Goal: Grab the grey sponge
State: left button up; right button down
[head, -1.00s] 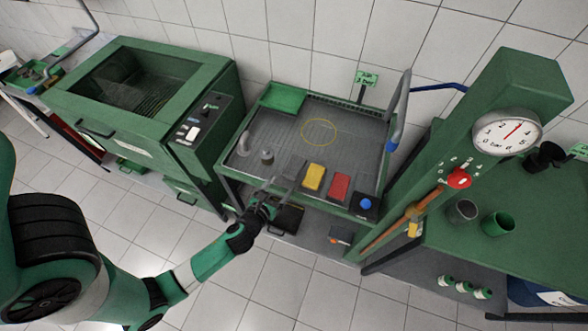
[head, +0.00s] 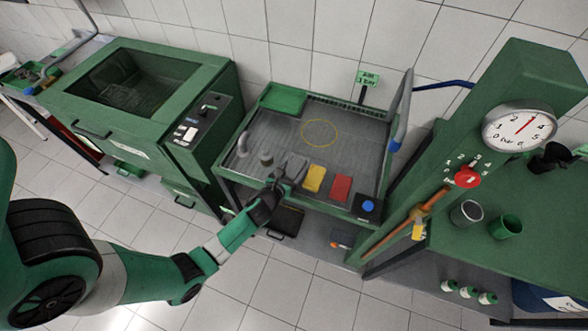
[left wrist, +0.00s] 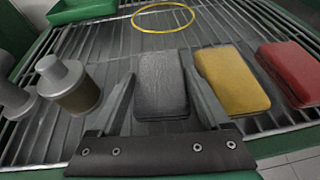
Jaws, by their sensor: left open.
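The grey sponge (left wrist: 162,82) lies flat on the slatted grey worktop (head: 350,150), left of the yellow sponge (head: 314,178). In the left wrist view it shows between the two open fingers of my left gripper (left wrist: 158,90), close to the right finger. Whether the fingers touch it cannot be told. In the head view my left gripper (head: 284,172) is at the bench's front edge, and its grey fingers blend with the grey sponge. My right gripper is not in view.
The yellow sponge also shows in the left wrist view (left wrist: 232,82), close to the right finger. A red sponge (head: 340,187) lies beyond it. Two metal-topped cylinders (head: 266,158) (head: 243,144) stand left. A green tray (head: 283,99) and a yellow ring marking (head: 320,132) lie farther back.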

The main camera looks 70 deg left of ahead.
aim_at(293, 169)
pick_arm(q)
jog(key=c, duration=1)
jog(key=shift+r, duration=0.1)
notch_tip(293, 169, up, 4)
jog(key=p, duration=0.3)
jog(key=s+a+r+p, duration=0.6)
jog(key=s+r+p, duration=0.3)
jog(key=p, duration=1.2)
jog(key=s, duration=0.3)
jog(key=shift+s+a, duration=0.15)
jog(key=shift+s, duration=0.15)
